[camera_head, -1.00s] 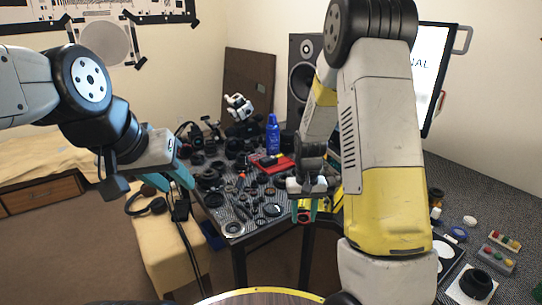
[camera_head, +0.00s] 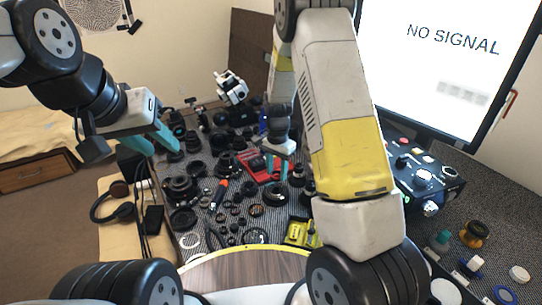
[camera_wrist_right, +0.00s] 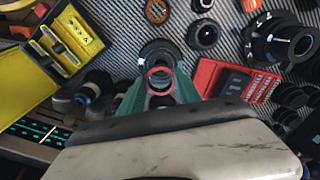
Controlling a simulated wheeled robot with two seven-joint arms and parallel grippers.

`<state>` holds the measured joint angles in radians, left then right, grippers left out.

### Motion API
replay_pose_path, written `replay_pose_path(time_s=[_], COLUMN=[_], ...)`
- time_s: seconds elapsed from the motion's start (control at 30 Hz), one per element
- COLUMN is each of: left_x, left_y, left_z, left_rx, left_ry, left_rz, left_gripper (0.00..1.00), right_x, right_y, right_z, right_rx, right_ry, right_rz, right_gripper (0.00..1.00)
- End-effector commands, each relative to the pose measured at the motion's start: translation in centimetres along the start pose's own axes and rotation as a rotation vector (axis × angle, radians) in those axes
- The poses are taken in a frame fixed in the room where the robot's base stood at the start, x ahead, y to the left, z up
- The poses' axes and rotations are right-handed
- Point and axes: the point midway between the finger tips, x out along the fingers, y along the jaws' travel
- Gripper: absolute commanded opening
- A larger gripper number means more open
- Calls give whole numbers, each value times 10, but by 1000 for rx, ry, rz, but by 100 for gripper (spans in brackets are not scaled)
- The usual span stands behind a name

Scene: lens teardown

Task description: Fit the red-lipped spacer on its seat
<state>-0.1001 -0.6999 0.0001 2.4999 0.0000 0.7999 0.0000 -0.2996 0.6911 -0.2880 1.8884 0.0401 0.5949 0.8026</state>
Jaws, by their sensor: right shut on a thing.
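My right gripper (camera_head: 277,168) is over the crowded table, its teal fingers pointing down. In the right wrist view my right gripper (camera_wrist_right: 158,88) is shut on a dark ring with a red lip, the red-lipped spacer (camera_wrist_right: 160,70). The spacer is hidden or too small to make out in the head view. A dark round part (camera_wrist_right: 157,48) shows just beyond the spacer in the wrist view; I cannot tell whether they touch or whether it is the seat. My left gripper (camera_head: 160,143) is open and empty, at the table's left side.
A red tray (camera_head: 262,168) and a yellow box (camera_head: 301,233) lie near my right gripper. Many dark lens parts and rings crowd the table (camera_head: 205,225). A black control box (camera_head: 425,175) and a "NO SIGNAL" monitor (camera_head: 440,70) stand at the right. Headphones (camera_head: 110,200) lie at the left.

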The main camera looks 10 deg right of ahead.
Motion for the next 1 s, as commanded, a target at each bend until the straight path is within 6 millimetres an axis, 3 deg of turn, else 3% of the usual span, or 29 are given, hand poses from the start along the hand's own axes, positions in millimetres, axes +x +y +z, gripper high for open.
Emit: replay_pose_path(time_s=[0.7, 1.0], left_x=[0, 0], left_y=[0, 0], left_z=[0, 0], left_rx=[0, 0], left_ry=[0, 0], left_rz=[0, 0], left_gripper=[36, 36], right_x=[47, 58], right_y=[-2, -2], right_z=[0, 0], right_rx=[33, 32], right_ry=[-1, -1], right_rz=[2, 1], right_gripper=[2, 2])
